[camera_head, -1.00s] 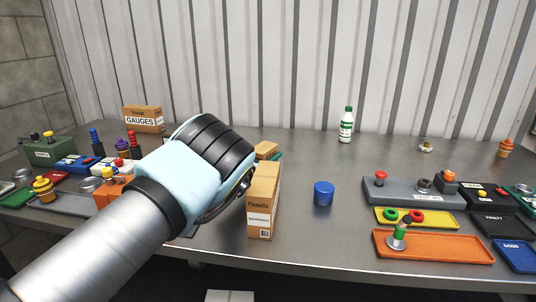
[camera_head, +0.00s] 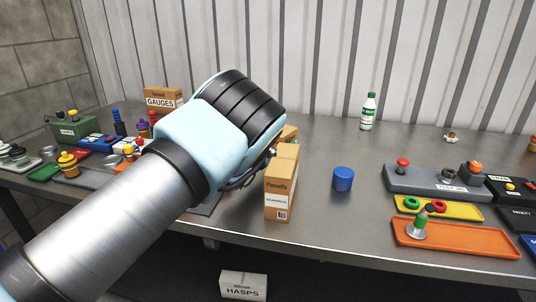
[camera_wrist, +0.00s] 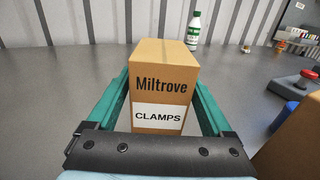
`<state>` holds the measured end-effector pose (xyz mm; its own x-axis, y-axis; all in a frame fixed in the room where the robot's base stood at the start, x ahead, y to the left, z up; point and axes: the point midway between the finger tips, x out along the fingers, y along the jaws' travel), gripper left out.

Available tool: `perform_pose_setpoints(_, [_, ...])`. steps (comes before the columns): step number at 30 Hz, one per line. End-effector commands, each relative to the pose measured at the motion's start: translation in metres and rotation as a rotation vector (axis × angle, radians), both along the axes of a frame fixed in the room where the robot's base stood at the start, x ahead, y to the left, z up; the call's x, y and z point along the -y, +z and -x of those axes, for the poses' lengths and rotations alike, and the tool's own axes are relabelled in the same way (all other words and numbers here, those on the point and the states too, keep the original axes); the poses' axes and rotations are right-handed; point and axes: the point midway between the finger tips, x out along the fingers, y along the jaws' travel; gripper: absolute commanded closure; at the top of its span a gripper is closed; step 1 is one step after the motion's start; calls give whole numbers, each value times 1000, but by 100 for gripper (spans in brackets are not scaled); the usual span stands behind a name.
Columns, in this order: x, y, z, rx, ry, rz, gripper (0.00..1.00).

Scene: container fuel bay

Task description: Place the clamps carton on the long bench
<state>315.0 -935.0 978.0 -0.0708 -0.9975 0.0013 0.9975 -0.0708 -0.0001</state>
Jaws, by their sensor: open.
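The clamps carton (camera_wrist: 160,88) is a brown box with a white CLAMPS label, upright on the grey bench (camera_wrist: 75,85) in the wrist view. My gripper (camera_wrist: 161,78) is open, with one green finger on each side of the carton. Gaps show beside the carton near its front; contact farther back cannot be told. In the head view, my gripper (camera_head: 262,150) hides most of the carton; a brown top (camera_head: 289,132) shows just behind it. The long bench (camera_head: 320,215) runs across the head view.
A taller brown carton (camera_head: 281,185) stands close in front, and a blue cylinder (camera_head: 343,179) to its right. A green-capped bottle (camera_head: 368,111) stands behind. Trays (camera_head: 455,238) and fixtures fill the right; a GAUGES carton (camera_head: 162,100) stands left. A HASPS box (camera_head: 243,285) is below the bench.

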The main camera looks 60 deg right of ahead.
Motion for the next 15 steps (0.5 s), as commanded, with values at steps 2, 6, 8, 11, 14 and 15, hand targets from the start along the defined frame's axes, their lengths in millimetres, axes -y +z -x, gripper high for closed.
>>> perform_pose_setpoints(2, [-16, -3, 0, -1, 1, -1, 15])
perform_pose_setpoints(6, [-41, -3, -3, -1, 1, -1, 15])
perform_pose_setpoints(8, [-50, -3, -3, -1, 0, -1, 15])
perform_pose_setpoints(11, [-62, -2, -4, 0, 0, -1, 15])
perform_pose_setpoints(14, [-69, -1, -5, 0, 0, -1, 15])
perform_pose_setpoints(15, [-71, -1, -5, 0, 0, 0, 15])
